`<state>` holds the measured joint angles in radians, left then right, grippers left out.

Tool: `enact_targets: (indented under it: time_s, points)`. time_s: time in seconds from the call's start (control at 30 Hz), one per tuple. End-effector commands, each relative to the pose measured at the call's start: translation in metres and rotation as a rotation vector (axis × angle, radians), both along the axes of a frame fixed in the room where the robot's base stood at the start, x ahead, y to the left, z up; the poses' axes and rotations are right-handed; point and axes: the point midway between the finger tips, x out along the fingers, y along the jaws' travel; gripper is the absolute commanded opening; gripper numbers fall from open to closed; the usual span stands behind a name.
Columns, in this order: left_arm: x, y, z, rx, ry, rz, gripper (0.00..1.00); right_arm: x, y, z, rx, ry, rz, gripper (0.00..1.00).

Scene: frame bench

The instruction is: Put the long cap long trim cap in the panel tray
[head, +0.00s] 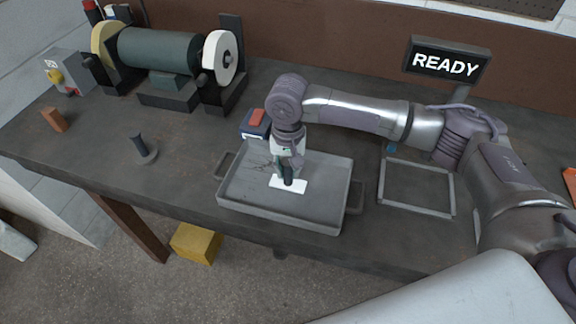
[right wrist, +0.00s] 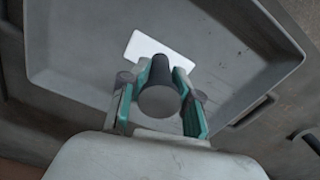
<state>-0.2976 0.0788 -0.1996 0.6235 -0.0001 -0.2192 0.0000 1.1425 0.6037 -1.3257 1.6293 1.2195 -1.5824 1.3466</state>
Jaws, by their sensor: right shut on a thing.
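The panel tray (head: 245,207) is a shallow grey metal tray with side handles near the bench's front edge; its wall fills much of the right wrist view (right wrist: 40,40). My right gripper (head: 288,172) points down over the tray's middle. Its teal fingers (right wrist: 160,105) are shut on a dark grey, round-ended long piece, which looks like the long trim cap (right wrist: 159,101). The cap's lower end is over a white rectangle (head: 288,187) on the tray floor, also in the right wrist view (right wrist: 150,45). I cannot tell whether it touches. My left gripper is out of view.
A bench grinder (head: 160,55) stands at the back left. A dark post on a round base (head: 143,150) and an orange block (head: 54,119) are left of the tray. A blue-and-red item (head: 256,122) sits behind it. An empty rectangular frame (head: 416,208) lies to the right.

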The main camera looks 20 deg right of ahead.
Motion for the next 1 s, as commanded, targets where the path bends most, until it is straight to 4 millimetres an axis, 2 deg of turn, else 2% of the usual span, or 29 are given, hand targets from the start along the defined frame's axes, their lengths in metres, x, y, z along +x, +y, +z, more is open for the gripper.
enact_targets:
  time_s: [0.3, 0.33, 0.47, 0.8, 0.93, 1.0]
  points:
    - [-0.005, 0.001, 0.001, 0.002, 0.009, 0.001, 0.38, 0.000, 0.001, -0.002, 0.000, 0.001, 0.000, 0.00]
    - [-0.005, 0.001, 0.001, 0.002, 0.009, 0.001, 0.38, 0.000, 0.000, -0.002, 0.000, 0.001, 0.000, 0.35]
    - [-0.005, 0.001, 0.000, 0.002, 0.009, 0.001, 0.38, 0.000, 0.000, -0.002, 0.000, 0.000, 0.000, 0.57]
    - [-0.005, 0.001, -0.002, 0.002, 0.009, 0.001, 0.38, 0.000, 0.000, 0.000, 0.001, -0.001, 0.000, 0.57]
    - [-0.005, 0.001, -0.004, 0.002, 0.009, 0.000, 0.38, 0.001, 0.001, 0.013, 0.002, -0.002, -0.001, 0.57]
    - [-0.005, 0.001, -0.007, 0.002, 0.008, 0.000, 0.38, 0.000, 0.001, 0.026, 0.002, -0.004, 0.000, 0.57]
